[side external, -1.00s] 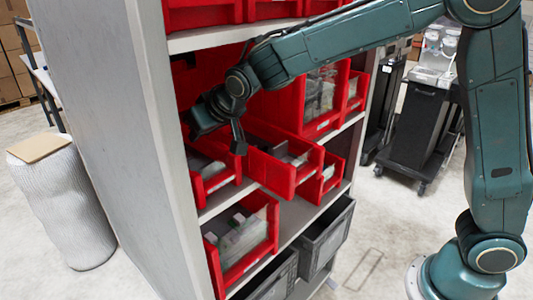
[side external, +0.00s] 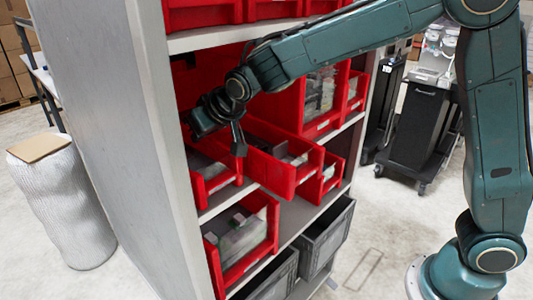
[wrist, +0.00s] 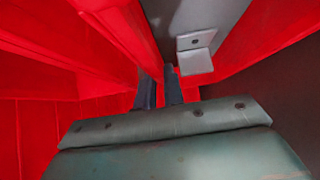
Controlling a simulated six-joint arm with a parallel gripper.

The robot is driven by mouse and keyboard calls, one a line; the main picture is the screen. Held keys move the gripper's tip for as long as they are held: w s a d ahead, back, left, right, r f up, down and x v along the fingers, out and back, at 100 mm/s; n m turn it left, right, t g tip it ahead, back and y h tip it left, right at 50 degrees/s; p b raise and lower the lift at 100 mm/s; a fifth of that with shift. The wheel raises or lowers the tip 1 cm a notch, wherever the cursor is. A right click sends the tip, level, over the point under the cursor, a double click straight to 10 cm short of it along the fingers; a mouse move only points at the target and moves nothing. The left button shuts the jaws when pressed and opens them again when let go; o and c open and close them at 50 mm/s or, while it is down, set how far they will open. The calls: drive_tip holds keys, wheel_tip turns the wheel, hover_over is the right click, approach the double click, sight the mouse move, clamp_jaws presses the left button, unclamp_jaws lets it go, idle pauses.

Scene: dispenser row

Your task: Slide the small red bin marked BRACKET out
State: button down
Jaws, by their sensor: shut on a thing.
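Several red bins sit on the shelf's middle level. One red bin (side external: 270,172) sticks out past the bins on either side and holds grey parts. No BRACKET marking is readable on it or on the others. My gripper (side external: 240,148) is at the left side wall of this bin, reaching in from above. In the wrist view my gripper's (wrist: 158,88) two dark fingers are close together, with a thin red wall edge between them. They are shut on that wall. The fingertips are partly hidden.
A red bin (side external: 222,181) stands close on the left, and a small red bin (side external: 330,180) on the right. Taller red bins (side external: 325,125) are behind to the right. The shelf's grey side panel (side external: 110,120) bounds the left. A shelf board is above.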

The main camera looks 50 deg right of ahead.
drive_tip(key=shift+s, duration=5.05)
drive_tip(key=c, duration=1.4)
unclamp_jaws()
drive_tip(key=shift+c, duration=0.2)
drive_tip(key=shift+s, duration=0.1)
drive_tip(key=v, duration=1.3)
drive_tip(key=shift+s+r, duration=0.2)
drive_tip(key=shift+r, duration=0.1)
